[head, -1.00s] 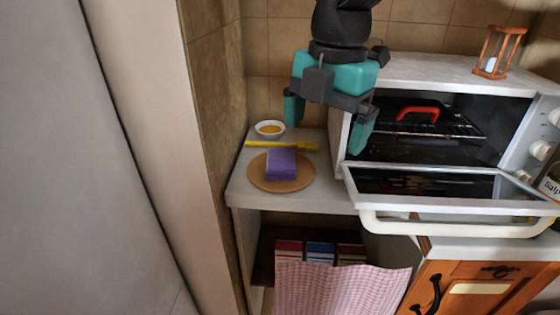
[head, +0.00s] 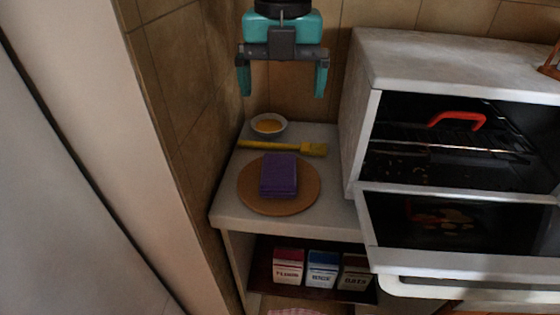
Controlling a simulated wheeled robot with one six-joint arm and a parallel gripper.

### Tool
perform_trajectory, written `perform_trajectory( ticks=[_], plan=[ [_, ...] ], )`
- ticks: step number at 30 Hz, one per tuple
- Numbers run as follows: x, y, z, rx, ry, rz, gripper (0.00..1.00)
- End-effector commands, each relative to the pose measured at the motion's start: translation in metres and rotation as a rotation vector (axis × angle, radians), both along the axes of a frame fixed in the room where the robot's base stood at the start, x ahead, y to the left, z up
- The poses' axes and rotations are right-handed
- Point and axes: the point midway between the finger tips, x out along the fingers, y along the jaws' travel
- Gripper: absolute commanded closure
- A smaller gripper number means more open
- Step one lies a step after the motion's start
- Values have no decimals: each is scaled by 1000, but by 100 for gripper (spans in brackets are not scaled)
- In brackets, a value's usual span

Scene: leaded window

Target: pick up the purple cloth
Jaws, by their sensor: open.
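The purple cloth (head: 279,174) is a folded block lying on a round brown board (head: 249,190) on the grey counter. My gripper (head: 282,88) shows at the top of the head view, its teal fingers pointing down and wide apart. It is open and empty. In the picture it is above the cloth and apart from it, near the tiled wall. The gap in depth between gripper and cloth is hard to judge.
Boxes (head: 321,268) fill a shelf below. A tiled wall (head: 178,75) rises at left.

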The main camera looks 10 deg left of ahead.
Motion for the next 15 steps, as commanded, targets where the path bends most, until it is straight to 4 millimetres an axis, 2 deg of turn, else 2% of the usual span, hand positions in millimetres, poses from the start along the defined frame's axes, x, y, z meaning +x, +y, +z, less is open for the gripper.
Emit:
perform_trajectory(
  ticks=[15],
  plan=[
    [-5,8,-103,-3,3,15,1]
  ],
)
